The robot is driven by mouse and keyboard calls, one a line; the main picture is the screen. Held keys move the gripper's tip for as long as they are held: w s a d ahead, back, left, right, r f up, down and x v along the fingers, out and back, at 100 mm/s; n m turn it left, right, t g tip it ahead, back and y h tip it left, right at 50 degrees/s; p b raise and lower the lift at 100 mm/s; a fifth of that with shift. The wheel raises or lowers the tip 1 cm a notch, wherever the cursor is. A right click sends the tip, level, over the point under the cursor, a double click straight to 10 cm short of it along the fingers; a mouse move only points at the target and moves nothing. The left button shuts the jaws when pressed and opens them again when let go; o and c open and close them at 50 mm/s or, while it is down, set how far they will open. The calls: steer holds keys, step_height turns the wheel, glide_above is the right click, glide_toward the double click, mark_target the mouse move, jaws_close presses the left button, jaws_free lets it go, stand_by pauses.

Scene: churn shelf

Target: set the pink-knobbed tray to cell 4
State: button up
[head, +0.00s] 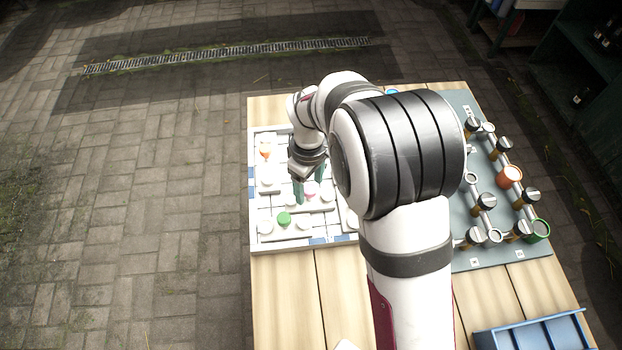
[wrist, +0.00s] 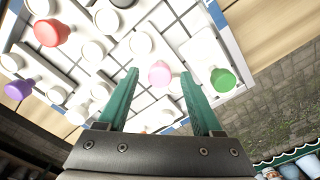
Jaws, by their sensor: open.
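The pink knob (wrist: 160,74) of the tray shows in the wrist view between the two green fingers of my gripper (wrist: 158,88). In the head view the pink knob (head: 311,188) is just beside my gripper (head: 312,190), on the white grid board (head: 256,236). The fingers are apart, one on each side of the knob, with no clear contact. How far the fingertips are above the board I cannot tell. Cell numbers cannot be read, so cell 4 cannot be picked out.
A green knob (wrist: 222,80) stands close by the right finger in the wrist view. Red (wrist: 47,33) and purple (wrist: 19,89) knobs are at the left. A grey panel with valves (head: 480,260) and a blue bin (head: 530,335) lie to the right in the head view.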

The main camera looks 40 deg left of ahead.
steer(key=shift+c, duration=0.2)
jaws_close()
steer(key=shift+a, duration=0.1)
stand_by(1.2)
